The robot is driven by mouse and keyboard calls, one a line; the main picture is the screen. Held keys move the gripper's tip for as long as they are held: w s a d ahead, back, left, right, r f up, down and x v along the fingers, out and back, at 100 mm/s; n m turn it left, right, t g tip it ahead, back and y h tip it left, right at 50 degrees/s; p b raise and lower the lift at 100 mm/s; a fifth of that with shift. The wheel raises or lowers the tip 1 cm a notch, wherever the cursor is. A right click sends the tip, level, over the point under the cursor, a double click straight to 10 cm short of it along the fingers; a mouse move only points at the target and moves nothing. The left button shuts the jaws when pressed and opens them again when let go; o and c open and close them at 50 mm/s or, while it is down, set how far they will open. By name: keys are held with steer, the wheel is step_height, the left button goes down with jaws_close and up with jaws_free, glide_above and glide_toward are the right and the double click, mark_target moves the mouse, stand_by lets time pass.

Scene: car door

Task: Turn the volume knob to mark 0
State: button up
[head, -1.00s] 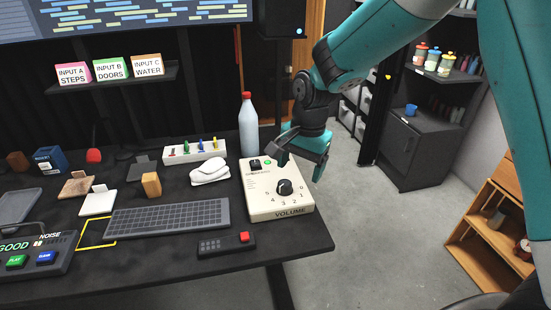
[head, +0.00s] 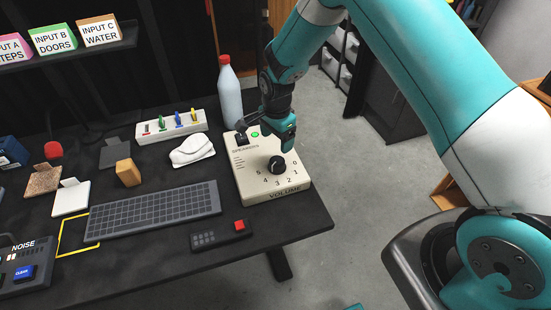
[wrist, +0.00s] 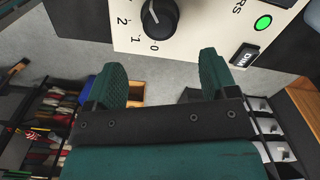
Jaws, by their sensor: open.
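The volume knob (head: 277,165) is black and round and stands on a cream box marked VOLUME (head: 245,180), with digits 0 to 5 printed around its near side. In the wrist view the knob (wrist: 160,18) shows at the top, partly cut off, with a pale mark on its face and the digits 0, 1 and 2 in sight. I cannot tell which digit the mark points to. My gripper (head: 284,134) hangs just behind the knob in the head view. In the wrist view my gripper (wrist: 162,70) is open and empty, its fingers apart from the knob.
On the box are a lit green button (head: 255,134) and a black switch (head: 241,138). A bottle with a red cap (head: 230,95) stands behind it. A remote with a red button (head: 220,235) and a keyboard (head: 155,210) lie nearby.

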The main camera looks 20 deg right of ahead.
mark_target(276, 161)
step_height(276, 161, down, 10)
steer(key=shift+a+f+p, duration=0.1)
steer(key=shift+f+p, duration=0.15)
steer(key=shift+p, duration=0.7)
steer(key=c, duration=0.9)
